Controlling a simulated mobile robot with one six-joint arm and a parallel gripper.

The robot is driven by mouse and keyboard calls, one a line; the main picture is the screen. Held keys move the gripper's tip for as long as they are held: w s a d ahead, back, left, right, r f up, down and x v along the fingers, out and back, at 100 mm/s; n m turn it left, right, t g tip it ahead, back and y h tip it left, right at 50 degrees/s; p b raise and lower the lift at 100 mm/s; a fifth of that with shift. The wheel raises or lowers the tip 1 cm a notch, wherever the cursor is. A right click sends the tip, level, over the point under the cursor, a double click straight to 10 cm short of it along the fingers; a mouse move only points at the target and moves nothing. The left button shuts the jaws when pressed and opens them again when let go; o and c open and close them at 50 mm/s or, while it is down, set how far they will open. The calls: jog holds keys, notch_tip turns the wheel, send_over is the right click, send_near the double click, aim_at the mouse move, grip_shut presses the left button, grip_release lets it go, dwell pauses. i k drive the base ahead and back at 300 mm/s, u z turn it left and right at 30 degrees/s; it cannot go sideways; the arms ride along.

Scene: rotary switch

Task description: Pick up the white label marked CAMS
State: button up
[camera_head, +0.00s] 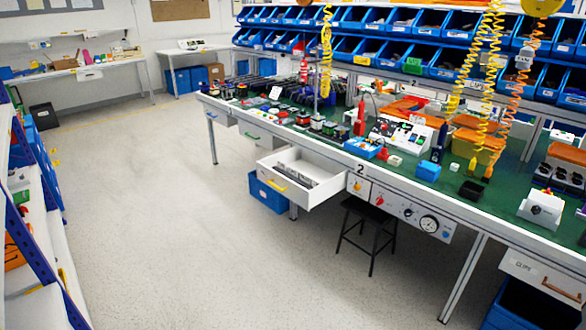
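A small white label (524,59) shows at the upper right, by the blue bins and the orange coiled hose. Its dark lettering looks like CAMS, but it is too small to read surely. I cannot tell whether the label hangs or is fixed to a bin. My gripper and arm are not in view.
A green-topped workbench (455,180) crowded with devices runs along the right, below rows of blue bins (460,25). Yellow coiled hoses (325,55) hang over it. An open white drawer (318,195) and a black stool (367,225) stand in front. The floor at left centre is clear.

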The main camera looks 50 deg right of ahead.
aim_at(281, 165)
jog(key=z, duration=0.65)
jog(key=i, duration=1.5)
jog(key=z, duration=0.1)
